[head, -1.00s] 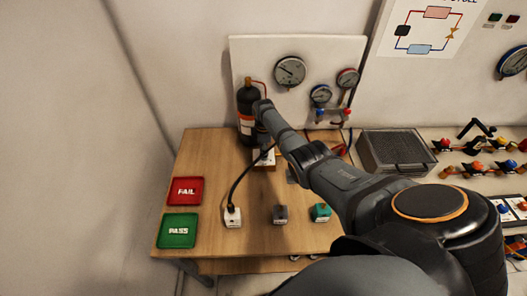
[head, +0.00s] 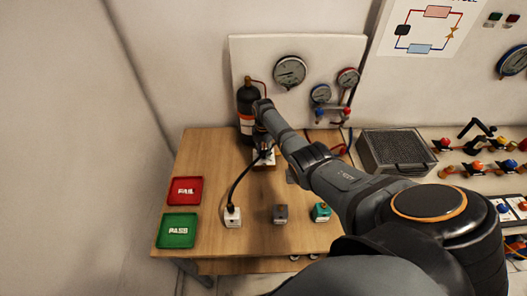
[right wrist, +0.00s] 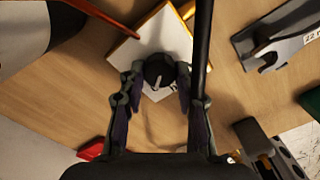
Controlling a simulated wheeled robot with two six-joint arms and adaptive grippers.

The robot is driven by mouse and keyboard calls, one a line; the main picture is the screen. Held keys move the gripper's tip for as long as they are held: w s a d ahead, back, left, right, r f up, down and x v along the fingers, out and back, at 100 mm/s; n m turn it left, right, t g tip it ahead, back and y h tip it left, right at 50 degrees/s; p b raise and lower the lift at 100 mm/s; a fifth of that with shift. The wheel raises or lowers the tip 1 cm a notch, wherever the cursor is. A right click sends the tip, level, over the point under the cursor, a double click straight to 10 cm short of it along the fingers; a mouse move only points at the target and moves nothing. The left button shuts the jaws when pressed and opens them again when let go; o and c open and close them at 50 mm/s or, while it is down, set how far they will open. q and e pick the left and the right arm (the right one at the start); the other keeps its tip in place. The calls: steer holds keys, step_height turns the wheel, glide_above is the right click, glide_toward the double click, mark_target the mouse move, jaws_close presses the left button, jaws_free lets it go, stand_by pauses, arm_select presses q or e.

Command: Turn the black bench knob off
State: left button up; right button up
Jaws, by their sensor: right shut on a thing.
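The black bench knob (right wrist: 159,66) shows in the right wrist view, round with a pale pointer mark, on a white plate (right wrist: 135,50). My right gripper (right wrist: 159,78) has a finger on each side of the knob and is shut on it. In the head view the white plate (head: 262,162) lies on the wooden bench (head: 205,150), in front of the black bottle. My right arm comes over it from the right and hides the knob there. My left gripper is in neither view.
The black bottle (head: 246,104) stands close behind the plate. A black cable (head: 238,182) runs from near the plate to a white block (head: 232,217). Red FAIL (head: 185,200) and green PASS (head: 176,243) trays lie at left. A grey mesh-topped box (head: 394,152) stands at right.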

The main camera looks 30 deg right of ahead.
mark_target(264, 153)
steer(key=shift+w+d+r+n, duration=0.1)
steer(key=shift+w+r+n, duration=0.1)
steer(key=shift+n, duration=0.1)
stand_by(0.4)
steer(key=o, duration=1.2)
steer(key=shift+s+f, duration=0.1)
steer(key=shift+s, duration=0.05)
steer(key=shift+c, duration=0.2)
step_height(264, 153, up, 12)
